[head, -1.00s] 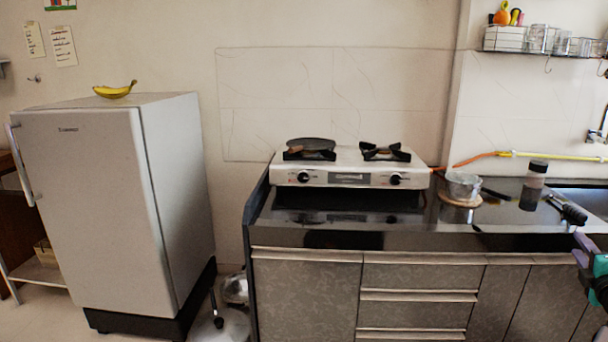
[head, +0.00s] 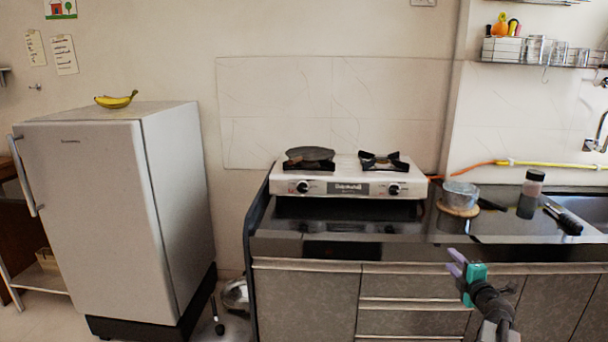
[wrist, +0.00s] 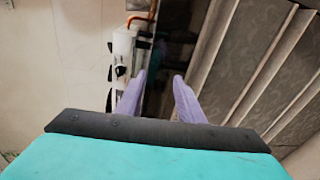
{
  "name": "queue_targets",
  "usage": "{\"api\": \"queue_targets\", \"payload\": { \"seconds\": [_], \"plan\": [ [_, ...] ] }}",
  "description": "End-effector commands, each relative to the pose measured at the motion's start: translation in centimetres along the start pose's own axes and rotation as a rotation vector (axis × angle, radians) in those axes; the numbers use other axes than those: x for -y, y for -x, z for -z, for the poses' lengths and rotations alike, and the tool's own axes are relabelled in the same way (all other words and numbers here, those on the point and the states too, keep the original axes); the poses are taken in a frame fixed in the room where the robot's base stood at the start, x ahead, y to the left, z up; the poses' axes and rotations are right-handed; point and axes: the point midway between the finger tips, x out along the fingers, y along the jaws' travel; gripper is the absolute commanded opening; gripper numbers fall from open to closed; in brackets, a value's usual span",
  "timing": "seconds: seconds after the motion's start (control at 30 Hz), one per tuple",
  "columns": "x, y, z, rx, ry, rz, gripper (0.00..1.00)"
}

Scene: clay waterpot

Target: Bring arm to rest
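My gripper (head: 456,263) shows at the lower right of the head view, in front of the counter's cabinet doors. Its two purple fingers also show in the wrist view (wrist: 158,82). They stand apart with nothing between them, so it is open and empty. The fingers point up and to the left in the head view, toward the counter edge, and touch nothing that I can see. Part of my arm shows below the gripper.
A counter (head: 330,245) carries a two-burner stove (head: 345,178), a pot (head: 460,193) on a round wooden board, and a dark bottle (head: 531,190). A fridge (head: 90,215) with a banana (head: 116,101) on top stands left. The floor between fridge and counter is narrow.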

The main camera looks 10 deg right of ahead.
Motion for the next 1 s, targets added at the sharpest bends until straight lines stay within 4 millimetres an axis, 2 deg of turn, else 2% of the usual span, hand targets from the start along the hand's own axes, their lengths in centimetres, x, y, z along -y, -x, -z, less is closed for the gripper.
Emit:
{"api": "queue_targets", "payload": {
  "seconds": [0.03, 0.1, 0.3, 0.5, 0.77, 1.0],
  "plan": [
    [0.4, -0.8, 2.2, -0.023, -0.020, 0.006, 0.34],
    [1.4, -1.7, 4.7, -0.046, -0.047, 0.014, 0.34],
    [4.0, -3.7, 11.7, -0.089, -0.137, 0.041, 0.34],
    [7.2, -4.8, 18.1, -0.100, -0.237, 0.085, 0.34],
    [12.2, -4.6, 25.8, -0.073, -0.374, 0.176, 0.34],
    [18.2, -2.4, 31.9, 0.003, -0.502, 0.304, 0.34]
  ]
}}
